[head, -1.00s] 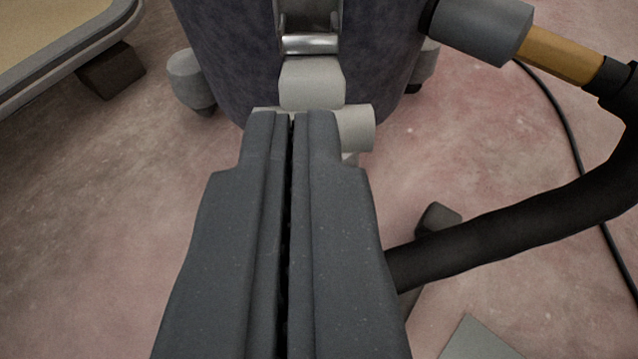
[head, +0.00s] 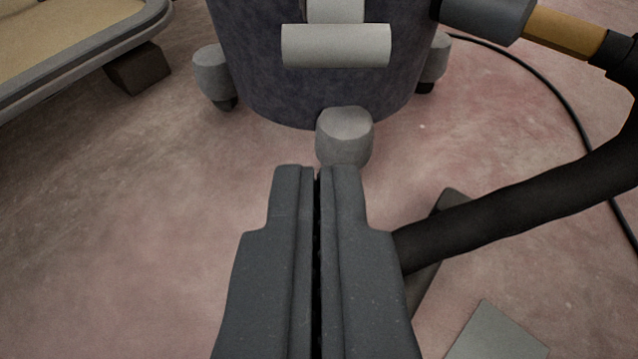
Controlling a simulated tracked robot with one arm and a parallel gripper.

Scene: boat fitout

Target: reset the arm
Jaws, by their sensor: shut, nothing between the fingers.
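My gripper (head: 318,172) is in the lower middle of the head view. Its two dark grey fingers are pressed together with only a thin dark seam between them, and they hold nothing. The fingertips point at a grey caster (head: 344,136) at the foot of a dark blue drum-shaped machine (head: 270,80), and overlap its lower edge in the picture. I cannot tell whether they touch it.
A light grey latch (head: 336,45) sits on the machine's front. A black hose (head: 530,200) with a tan and grey fitting (head: 565,35) curves along the right. A black cable (head: 560,85) lies behind it. A grey-rimmed tan panel (head: 60,45) rests on a dark block (head: 138,70) at upper left. The left floor is clear.

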